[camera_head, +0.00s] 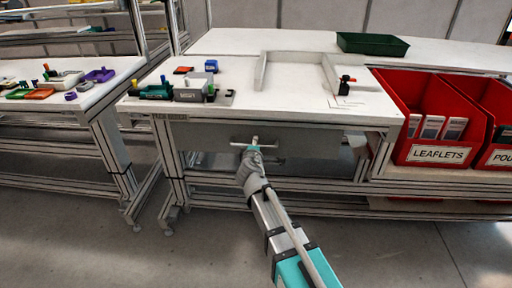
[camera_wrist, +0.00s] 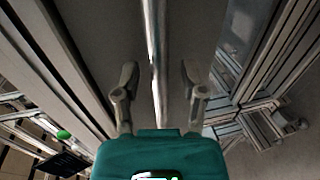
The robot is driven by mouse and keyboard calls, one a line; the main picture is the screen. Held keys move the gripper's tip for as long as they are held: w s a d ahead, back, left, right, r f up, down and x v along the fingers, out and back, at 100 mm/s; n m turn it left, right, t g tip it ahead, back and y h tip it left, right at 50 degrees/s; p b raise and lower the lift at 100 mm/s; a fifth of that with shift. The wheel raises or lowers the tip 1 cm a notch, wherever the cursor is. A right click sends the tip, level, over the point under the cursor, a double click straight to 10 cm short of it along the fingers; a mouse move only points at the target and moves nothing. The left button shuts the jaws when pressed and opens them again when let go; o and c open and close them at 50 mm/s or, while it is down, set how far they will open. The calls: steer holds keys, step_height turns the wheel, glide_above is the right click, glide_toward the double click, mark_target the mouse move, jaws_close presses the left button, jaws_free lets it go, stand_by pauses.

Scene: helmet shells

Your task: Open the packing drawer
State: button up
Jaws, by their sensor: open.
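The packing drawer (camera_head: 310,142) is a grey front panel under the white packing table. A bright bar handle (camera_head: 238,144) runs across it. My gripper (camera_head: 254,149) is at the handle, reaching up from the front. In the wrist view, the silver handle bar (camera_wrist: 158,45) runs lengthwise between the two fingers of my gripper (camera_wrist: 160,80). The fingers are apart, one on each side of the bar, with gaps visible. Whether the drawer is fully closed is hard to tell; my arm and gripper hide part of its front.
The packing table (camera_head: 290,98) carries fixtures and small parts at its left and a green tray (camera_head: 372,43) behind. Red bins (camera_head: 428,118), one labelled LEAFLETS, stand at the right. Metal frame legs (camera_head: 174,165) flank the drawer at the left. The floor in front is clear.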

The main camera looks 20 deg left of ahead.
steer(key=shift+c, duration=0.3)
jaws_close()
steer(key=shift+s+d, duration=0.1)
steer(key=shift+s, duration=0.05)
